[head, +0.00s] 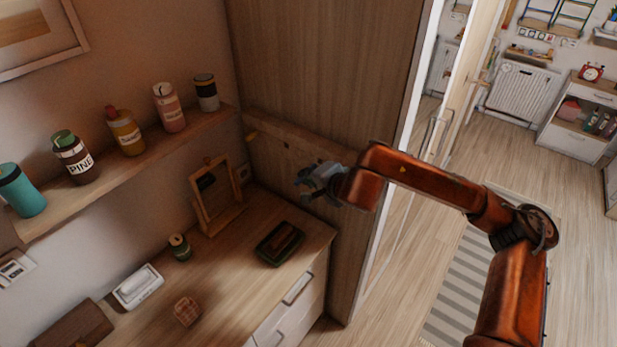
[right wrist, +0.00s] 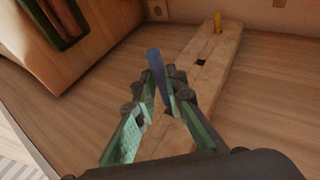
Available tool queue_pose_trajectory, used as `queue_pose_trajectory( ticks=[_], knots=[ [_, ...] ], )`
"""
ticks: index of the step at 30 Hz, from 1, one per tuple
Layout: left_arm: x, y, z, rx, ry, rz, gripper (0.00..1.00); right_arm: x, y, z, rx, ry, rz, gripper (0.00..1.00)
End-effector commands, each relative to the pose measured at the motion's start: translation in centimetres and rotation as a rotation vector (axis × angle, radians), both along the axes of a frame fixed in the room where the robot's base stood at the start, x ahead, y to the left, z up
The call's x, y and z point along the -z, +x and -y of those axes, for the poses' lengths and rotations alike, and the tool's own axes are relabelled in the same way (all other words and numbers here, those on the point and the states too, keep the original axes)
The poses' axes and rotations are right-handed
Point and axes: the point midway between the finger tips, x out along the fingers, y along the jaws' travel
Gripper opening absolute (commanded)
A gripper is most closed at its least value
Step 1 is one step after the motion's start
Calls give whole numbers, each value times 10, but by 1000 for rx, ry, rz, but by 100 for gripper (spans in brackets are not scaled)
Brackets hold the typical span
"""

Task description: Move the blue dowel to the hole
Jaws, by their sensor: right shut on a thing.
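The blue dowel (right wrist: 156,68) is between the fingertips of my right gripper (right wrist: 160,92) in the right wrist view, its free end pointing away from the gripper. My right gripper also shows in the head view (head: 318,180), shut in front of the wooden panel; the dowel cannot be made out there. A pale wooden strip (right wrist: 217,48) has a dark square hole (right wrist: 201,62) and another dark hole nearer the gripper, partly hidden by a finger. The dowel tip appears beside the strip; its distance from it is unclear. My left gripper is not in view.
A dresser (head: 220,275) below holds a wooden frame (head: 216,195) and a dark tray (head: 280,243). A shelf (head: 130,170) carries several containers.

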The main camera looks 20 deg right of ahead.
Motion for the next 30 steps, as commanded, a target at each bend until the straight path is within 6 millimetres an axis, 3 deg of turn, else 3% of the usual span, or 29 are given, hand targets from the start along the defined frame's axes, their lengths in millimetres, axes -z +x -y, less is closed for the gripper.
queue_pose_trajectory(
  ticks=[12, 22, 30],
  knots=[
    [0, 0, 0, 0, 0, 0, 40, 2, -3, 0, 5, -2, -2, 0],
    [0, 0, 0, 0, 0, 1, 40, 33, -59, 28, 204, -8, -12, 0],
    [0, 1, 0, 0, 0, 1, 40, 36, -70, 37, 261, 1, 0, 0]
  ],
)
